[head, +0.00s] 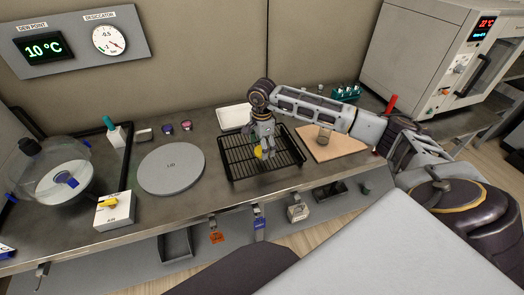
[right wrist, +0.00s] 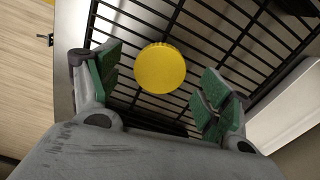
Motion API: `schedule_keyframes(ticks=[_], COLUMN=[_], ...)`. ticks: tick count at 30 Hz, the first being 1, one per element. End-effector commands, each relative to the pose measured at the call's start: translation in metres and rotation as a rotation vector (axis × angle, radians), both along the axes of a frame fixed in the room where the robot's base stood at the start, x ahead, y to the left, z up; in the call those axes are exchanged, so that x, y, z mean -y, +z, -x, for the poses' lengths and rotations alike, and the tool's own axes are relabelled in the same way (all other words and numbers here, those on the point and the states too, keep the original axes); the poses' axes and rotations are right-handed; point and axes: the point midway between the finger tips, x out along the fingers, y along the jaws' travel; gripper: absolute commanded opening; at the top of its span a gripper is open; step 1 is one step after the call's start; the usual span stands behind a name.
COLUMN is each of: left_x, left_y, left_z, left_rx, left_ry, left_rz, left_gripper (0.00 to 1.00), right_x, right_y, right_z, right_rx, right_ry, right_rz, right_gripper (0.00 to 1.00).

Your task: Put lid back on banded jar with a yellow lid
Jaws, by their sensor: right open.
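A round yellow lid (head: 258,152) is at the black wire rack (head: 283,171). In the right wrist view the yellow lid (right wrist: 161,67) lies flat over the rack bars, between the fingers but apart from both. My right gripper (head: 262,146) points down over the rack. Its green-padded fingers (right wrist: 160,92) are open and empty. A small brownish jar-like thing (head: 324,138) stands on the wooden board (head: 345,151), partly behind my right arm. I cannot make out a band on it. My left gripper is not in view.
A grey round lid plate (head: 171,170) lies left of the rack. A glass vessel (head: 55,178) and a valve box (head: 115,211) stand farther left. Two small round items (head: 176,127) and a teal vial rack (head: 345,91) are at the back. A white oven (head: 420,50) stands at the right.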

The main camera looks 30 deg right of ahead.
Motion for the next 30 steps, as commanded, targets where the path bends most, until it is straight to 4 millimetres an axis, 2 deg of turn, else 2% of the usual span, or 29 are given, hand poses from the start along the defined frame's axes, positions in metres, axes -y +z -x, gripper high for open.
schedule_keyframes(ticks=[5, 18, 20, 27, 30], left_x=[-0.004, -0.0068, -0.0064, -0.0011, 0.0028], left_y=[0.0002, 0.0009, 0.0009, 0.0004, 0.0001], left_z=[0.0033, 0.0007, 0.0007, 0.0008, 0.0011], left_rx=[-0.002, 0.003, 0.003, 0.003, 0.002], left_ry=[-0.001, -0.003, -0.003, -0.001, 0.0], left_rz=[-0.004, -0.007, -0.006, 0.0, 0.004], left_gripper=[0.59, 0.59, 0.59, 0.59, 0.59], right_x=[-0.0004, -0.0001, 0.0, 0.0, 0.0], right_y=[-0.0101, -0.0106, -0.0106, -0.0105, -0.0106], right_z=[0.0, 0.0001, 0.0001, 0.0001, 0.0001], right_rx=[0.0, 0.0, 0.0, 0.0, 0.0], right_ry=[0.0, 0.001, 0.001, 0.001, 0.0], right_rz=[-0.001, 0.0, 0.0, 0.0, 0.0], right_gripper=[0.79, 0.79, 0.73, 0.43, 0.43])
